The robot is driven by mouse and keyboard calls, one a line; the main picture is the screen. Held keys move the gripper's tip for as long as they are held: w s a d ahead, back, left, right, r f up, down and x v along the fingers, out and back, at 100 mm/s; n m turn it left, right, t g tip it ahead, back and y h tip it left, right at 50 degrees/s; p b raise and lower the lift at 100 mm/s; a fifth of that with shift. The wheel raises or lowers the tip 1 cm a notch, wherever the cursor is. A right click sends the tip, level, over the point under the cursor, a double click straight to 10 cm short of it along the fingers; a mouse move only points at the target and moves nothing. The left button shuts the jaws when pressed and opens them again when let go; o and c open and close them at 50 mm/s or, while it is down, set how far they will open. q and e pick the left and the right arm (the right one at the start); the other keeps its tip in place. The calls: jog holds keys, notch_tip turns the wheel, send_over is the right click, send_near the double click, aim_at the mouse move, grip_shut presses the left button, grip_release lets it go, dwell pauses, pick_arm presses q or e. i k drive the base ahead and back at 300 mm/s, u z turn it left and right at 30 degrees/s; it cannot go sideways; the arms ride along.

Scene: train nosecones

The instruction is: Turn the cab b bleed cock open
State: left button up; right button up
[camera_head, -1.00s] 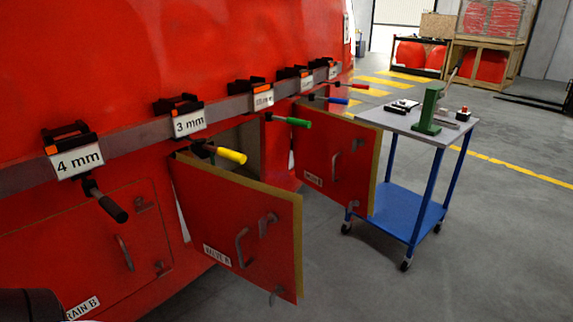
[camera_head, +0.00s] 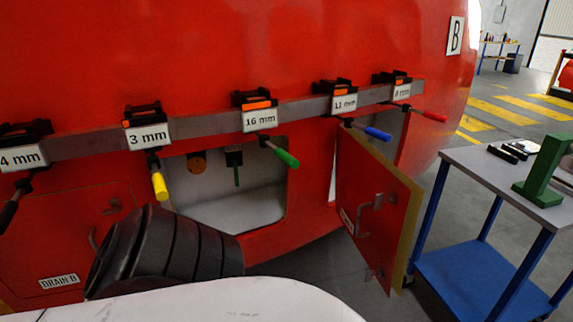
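The red nosecone (camera_head: 240,50) carries a white plate marked B (camera_head: 455,36). In its side is an open recess (camera_head: 255,207) with a pale floor. I cannot tell from any label whether this is the bleed cock. A red hatch door (camera_head: 372,208) stands open to the right; its label is unreadable. Neither gripper is in view. A black ribbed part of my arm covers the lower left, near the recess.
A grey rail (camera_head: 205,122) holds size-marked tools with black, yellow (camera_head: 160,186), green (camera_head: 286,157), blue (camera_head: 377,134) and red handles in front of the openings. A closed DRAIN B hatch (camera_head: 75,230) is at left. A blue-legged trolley (camera_head: 460,270) stands close at right.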

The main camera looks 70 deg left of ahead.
aim_at(235, 162)
jog(key=i, duration=1.95)
jog(key=u, duration=1.75)
